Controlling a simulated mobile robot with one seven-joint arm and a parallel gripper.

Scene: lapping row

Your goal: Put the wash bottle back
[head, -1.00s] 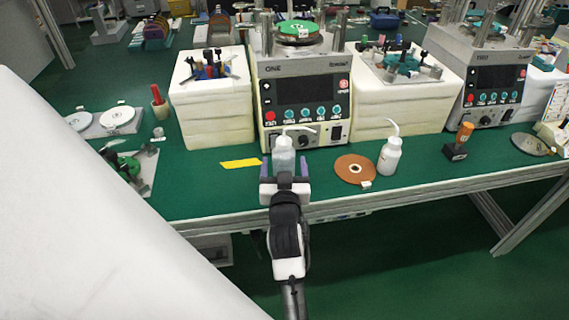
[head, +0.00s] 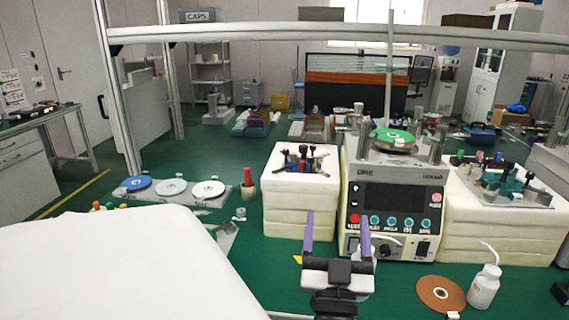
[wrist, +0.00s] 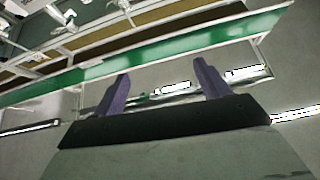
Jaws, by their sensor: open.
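My gripper (head: 338,222) is open, with its two purple fingers pointing up in the head view, in front of the machine marked ONE (head: 397,205). In the wrist view its fingers (wrist: 163,78) are apart with nothing between them. A white wash bottle (head: 484,288) with a bent spout stands upright on the green bench, right of the copper disc (head: 440,292). A thin pale curve like a second bottle's spout shows beside my right finger. Any body below it is hidden by my gripper.
White block stacks (head: 300,205) flank the machine on both sides. At the left are a tray with three discs (head: 172,188) and a red-topped holder (head: 248,184). A grey rail crosses overhead. The wrist view shows grey floor and a green strip (wrist: 180,48).

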